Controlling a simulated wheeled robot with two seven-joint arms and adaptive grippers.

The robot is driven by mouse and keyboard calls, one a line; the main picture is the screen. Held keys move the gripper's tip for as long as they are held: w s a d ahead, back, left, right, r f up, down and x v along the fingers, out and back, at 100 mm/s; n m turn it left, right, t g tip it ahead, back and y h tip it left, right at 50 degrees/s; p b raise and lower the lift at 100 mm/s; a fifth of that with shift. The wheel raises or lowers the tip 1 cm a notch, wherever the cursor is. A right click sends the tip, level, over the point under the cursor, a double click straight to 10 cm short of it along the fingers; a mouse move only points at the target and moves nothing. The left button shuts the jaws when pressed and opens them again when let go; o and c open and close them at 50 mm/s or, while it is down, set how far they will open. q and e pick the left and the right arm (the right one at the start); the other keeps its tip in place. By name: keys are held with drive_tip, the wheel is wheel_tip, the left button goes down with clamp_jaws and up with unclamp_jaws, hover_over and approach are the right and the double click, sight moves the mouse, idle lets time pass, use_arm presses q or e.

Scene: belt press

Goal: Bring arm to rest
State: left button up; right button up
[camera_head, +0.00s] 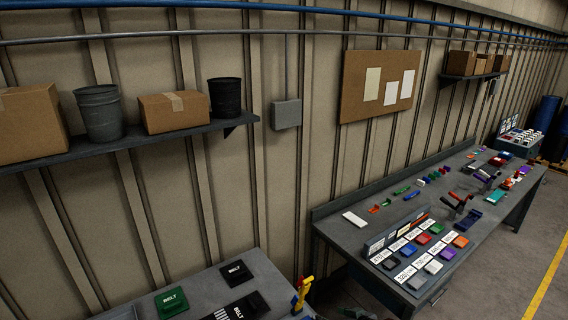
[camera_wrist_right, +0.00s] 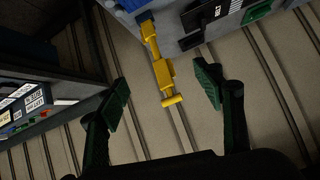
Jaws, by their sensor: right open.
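My right gripper (camera_wrist_right: 163,92) shows in the right wrist view with its two dark green finger pads wide apart. Nothing is held between them. A yellow lever-like part (camera_wrist_right: 162,72) shows between the pads in the picture, but I cannot tell how far beyond them it is. The yellow part (camera_head: 302,290) also stands at the right edge of the near table in the head view. A dark shape at the bottom edge there may be part of my right gripper. My left gripper is in neither view.
To the right, a long table (camera_head: 335,235) holds labels and several coloured blocks. A shelf (camera_head: 150,138) with boxes and bins hangs on the wall. Open floor lies at right.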

drive_tip(key=s+d+f+m+g+h, duration=0.15)
drive_tip(key=s+d+f, duration=0.3)
drive_tip(key=s, duration=0.55)
drive_tip(key=s+d+f+g+h, duration=0.1)
drive_tip(key=s+d+f+h, duration=0.1)
drive_tip(key=s+d+f, duration=0.5)
drive_tip(key=s+d+f+m+g+h, duration=0.1)
drive_tip(key=s+d, duration=0.2)
drive_tip(key=s, duration=0.9)
drive_tip(key=s+d+f+m+g+h, duration=0.1)
drive_tip(key=s+d+m+g+h, duration=0.15)
drive_tip(key=s, duration=0.85)
wheel_tip(320, 180, down, 39)
drive_tip(key=s+n+y+b, duration=0.1)
drive_tip(key=n+b, duration=0.1)
drive_tip(key=b, duration=0.7)
drive_tip(key=s+f+g+b, duration=0.1)
drive_tip(key=s+f+b, duration=0.3)
drive_tip(key=s+f, duration=0.6)
drive_tip(key=s+f+g+b, duration=0.1)
drive_tip(key=s+f+b, duration=0.3)
drive_tip(key=s+f, duration=0.6)
wheel_tip(320, 180, down, 5)
drive_tip(key=shift+a+f, duration=0.1)
drive_tip(key=shift+a, duration=0.3)
drive_tip(key=shift+s, duration=0.1)
